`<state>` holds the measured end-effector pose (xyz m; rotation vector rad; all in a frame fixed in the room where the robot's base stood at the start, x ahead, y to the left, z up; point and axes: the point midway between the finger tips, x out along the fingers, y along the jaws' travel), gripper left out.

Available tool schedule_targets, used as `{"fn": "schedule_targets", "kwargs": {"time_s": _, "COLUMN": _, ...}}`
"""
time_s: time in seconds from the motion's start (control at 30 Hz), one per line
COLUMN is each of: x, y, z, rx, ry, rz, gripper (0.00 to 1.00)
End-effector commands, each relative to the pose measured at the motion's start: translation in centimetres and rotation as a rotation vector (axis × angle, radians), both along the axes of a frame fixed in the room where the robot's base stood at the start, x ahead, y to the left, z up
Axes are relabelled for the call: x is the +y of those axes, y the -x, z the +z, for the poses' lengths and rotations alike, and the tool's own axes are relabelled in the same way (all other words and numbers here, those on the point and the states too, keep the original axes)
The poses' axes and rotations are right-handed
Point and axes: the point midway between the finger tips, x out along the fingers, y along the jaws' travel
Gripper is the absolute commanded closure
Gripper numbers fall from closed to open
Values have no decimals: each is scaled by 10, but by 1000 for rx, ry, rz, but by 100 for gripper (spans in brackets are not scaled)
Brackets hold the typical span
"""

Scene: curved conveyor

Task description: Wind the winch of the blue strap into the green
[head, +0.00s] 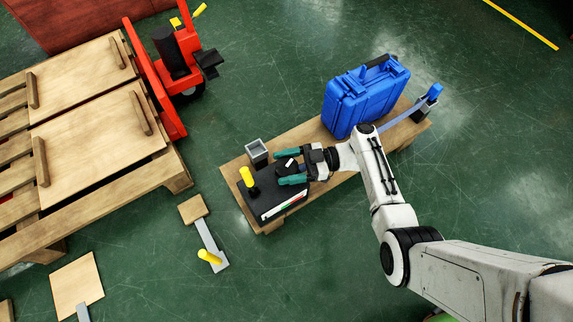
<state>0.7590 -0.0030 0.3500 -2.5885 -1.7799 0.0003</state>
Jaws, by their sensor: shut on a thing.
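The black box (262,202) sits at the left end of a low wooden platform (305,134). A strip with green and red (290,203) shows along its front edge; I cannot read any pointer there. My gripper (290,166), with teal fingertips, is over the box's upper right part, shut on a small black-and-white knob (289,165) between the fingers. A yellow handle (247,177) stands upright on the box's left part, apart from my gripper. The blue strap (402,114) runs beside the blue case (364,95) to a blue-topped post (433,93) at the right end.
A small grey open bin (257,151) stands behind the black box. A red pallet jack (177,60) and a wooden pallet (95,210) are at left. A grey bar with a yellow grip (209,256) lies on the floor. The green floor in front is mostly clear.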

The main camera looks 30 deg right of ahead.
Motion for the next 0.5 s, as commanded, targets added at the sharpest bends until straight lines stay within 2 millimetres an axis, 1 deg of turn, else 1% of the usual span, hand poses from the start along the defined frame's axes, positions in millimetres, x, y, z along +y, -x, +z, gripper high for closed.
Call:
{"fn": "schedule_targets", "kwargs": {"time_s": 0.27, "x": 1, "y": 2, "z": 1, "rx": 1, "ry": 0, "rz": -116, "gripper": 60}}
{"fn": "schedule_targets", "kwargs": {"time_s": 0.5, "x": 1, "y": 3, "z": 0, "rx": 1, "ry": 1, "rz": -315, "gripper": 60}}
